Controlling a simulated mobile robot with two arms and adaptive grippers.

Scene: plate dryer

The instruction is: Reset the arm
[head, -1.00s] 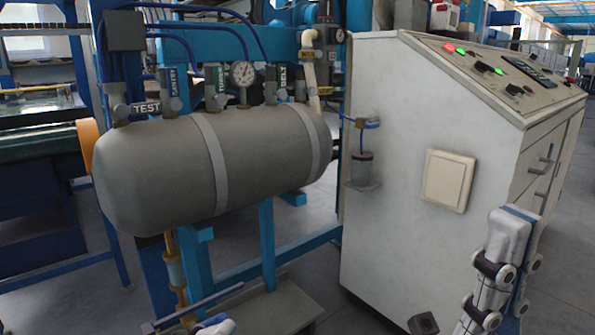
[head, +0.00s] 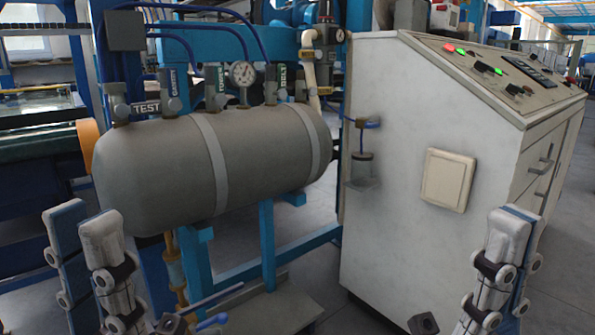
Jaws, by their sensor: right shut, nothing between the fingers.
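My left gripper (head: 82,216) stands upright at the lower left of the head view, in front of the left end of the grey tank. Its white-and-blue fingers look apart, with one blue pad facing into view and nothing seen between them. My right gripper (head: 511,217) stands upright at the lower right, in front of the white control cabinet (head: 400,150). Its fingers are together and empty. The lower parts of both grippers are cut off by the picture's bottom edge.
The grey tank (head: 160,170) carries valves and a pressure gauge (head: 242,73) on top. A blue frame (head: 268,245) stands below it. Thin pipework and a blue-handled part (head: 211,322) are at the bottom, right of my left gripper. Open floor (head: 345,312) shows between frame and cabinet.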

